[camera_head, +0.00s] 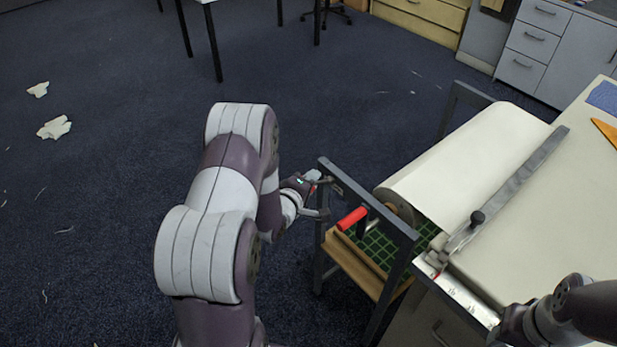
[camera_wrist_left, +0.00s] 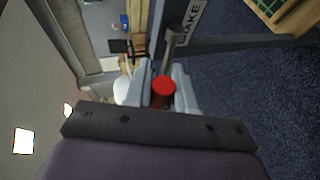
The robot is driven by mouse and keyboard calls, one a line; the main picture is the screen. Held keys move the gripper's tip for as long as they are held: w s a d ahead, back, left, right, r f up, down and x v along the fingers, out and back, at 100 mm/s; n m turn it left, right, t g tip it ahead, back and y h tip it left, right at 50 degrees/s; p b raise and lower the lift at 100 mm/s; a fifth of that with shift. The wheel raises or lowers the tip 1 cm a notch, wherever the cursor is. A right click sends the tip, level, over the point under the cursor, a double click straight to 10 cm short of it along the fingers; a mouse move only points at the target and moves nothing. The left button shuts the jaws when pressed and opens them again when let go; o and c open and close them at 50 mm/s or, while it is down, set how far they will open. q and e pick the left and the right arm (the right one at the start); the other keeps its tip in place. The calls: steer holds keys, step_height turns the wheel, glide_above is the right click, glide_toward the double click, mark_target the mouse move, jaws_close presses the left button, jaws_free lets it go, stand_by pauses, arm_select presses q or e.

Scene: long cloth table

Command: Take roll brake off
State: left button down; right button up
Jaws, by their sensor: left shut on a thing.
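The brake lever is a grey rod (camera_wrist_left: 173,38) with a red knob (camera_wrist_left: 163,87), beside a plate lettered "BRAKE" (camera_wrist_left: 189,18), partly cut off in the left wrist view. My left gripper (camera_head: 318,187) is at the left upright of the roll stand (camera_head: 400,232). In the left wrist view its fingers are shut around the red knob. In the head view the gripper mostly hides the knob. The large cream roll (camera_head: 470,165) lies in the stand. My right gripper (camera_head: 508,328) is at the lower right; its finger opening is not clear.
A long cutting bar (camera_head: 515,190) with a black knob lies along the cloth-covered table (camera_head: 570,220). A wooden shelf with a green mat (camera_head: 378,247) is below the roll. Carpet at left is mostly clear.

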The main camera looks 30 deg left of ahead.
arm_select(q)
steer(key=w+r+g+p, duration=0.1)
steer(key=p, duration=0.1)
steer(key=w+r+g+p, duration=0.1)
steer(key=p, duration=0.1)
steer(key=w+r+m+g+y+p, duration=0.1)
steer(key=r+p, duration=0.1)
steer(key=shift+d+g, duration=0.3)
steer(key=shift+d, duration=0.1)
steer(key=shift+w+d+r+g+p, duration=0.15)
steer(key=shift+w+g+p, duration=0.1)
steer(key=shift+g+p, duration=0.25)
steer(key=shift+w+d+m+g+y, duration=0.2)
steer(key=shift+w+m+g+y, duration=0.2)
steer(key=shift+g, duration=0.3)
steer(key=shift+w+d+r, duration=0.15)
steer(key=shift+w, duration=0.25)
steer(key=shift+w+d+r+b, duration=0.1)
steer(key=shift+w+d+b, duration=0.4)
steer(key=shift+w, duration=0.15)
arm_select(e)
step_height(320, 180, up, 8)
steer(key=shift+w+d+f, duration=0.15)
steer(key=shift+w+d, duration=0.15)
steer(key=shift+w, duration=0.05)
